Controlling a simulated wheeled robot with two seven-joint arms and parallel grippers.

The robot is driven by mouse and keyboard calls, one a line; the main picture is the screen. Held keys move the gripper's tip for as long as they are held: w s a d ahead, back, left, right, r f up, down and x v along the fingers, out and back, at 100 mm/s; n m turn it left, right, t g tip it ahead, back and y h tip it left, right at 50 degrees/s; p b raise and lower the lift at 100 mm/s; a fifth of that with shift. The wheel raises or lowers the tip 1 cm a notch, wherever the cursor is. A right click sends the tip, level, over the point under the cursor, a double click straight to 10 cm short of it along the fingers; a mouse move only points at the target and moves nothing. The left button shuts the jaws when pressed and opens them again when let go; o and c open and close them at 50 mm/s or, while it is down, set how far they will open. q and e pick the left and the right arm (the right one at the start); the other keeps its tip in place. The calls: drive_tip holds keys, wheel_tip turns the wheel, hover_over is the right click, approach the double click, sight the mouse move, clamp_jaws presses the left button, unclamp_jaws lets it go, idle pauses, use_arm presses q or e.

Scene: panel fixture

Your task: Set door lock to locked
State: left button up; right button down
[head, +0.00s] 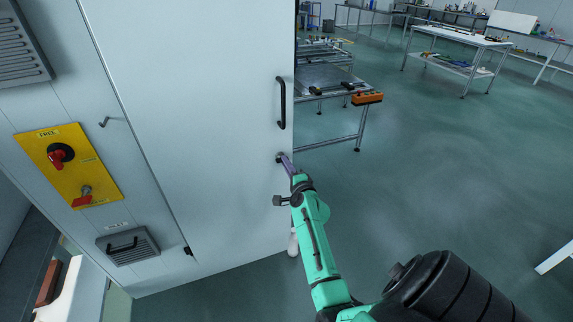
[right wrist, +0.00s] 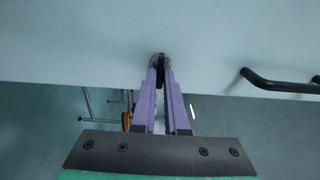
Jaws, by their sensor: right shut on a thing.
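The cabinet door (head: 190,110) is a large pale panel, with a black bar handle (head: 282,103) near its right edge. Below the handle is a small dark lock knob (head: 279,158) on the door. My right gripper (head: 284,159) reaches the lock from the lower right. In the right wrist view its purple fingers close together on the dark lock knob (right wrist: 160,60), which they partly hide. The bar handle also shows in that view, to the right (right wrist: 275,82), apart from the fingers. I cannot read the lock's setting. My left gripper is not in view.
A yellow panel (head: 48,140) with red switches is on the cabinet's left part. A vent (head: 130,246) with a handle is below it. Workbenches (head: 330,78) with tools stand behind the door's right edge. Green floor (head: 450,190) at right is mostly open.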

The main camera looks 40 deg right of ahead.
drive_tip(key=c, duration=0.9)
unclamp_jaws()
drive_tip(key=shift+c, duration=0.2)
drive_tip(key=p+v, duration=0.1)
drive_tip(key=v, duration=1.3)
drive_tip(key=shift+s+a, duration=0.2)
drive_tip(key=shift+f, duration=0.1)
